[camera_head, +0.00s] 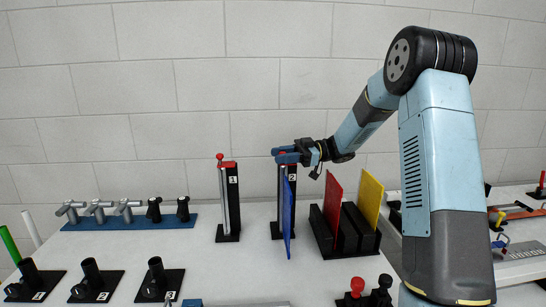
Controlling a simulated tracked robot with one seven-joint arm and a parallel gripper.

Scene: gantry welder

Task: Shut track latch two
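Track two (278,215) is a dark upright post on a small base, with a label "2" near its top. A blue panel (288,215) stands upright at it. Blue parts and a bit of red show at the top of the post, where the latch of track two (281,153) is partly hidden by my gripper (295,152). My gripper reaches in from the right and is at the latch. I cannot tell whether its fingers are closed on it or only touch it. Track one (230,200), labelled "1", stands to the left with a red top and red knob.
A black rack (345,240) holds a red panel (333,207) and a yellow panel (370,197) just right of track two. Several valve-like handles sit on a blue strip (130,222) at the left. Black holders (90,280) stand in front. The table between is clear.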

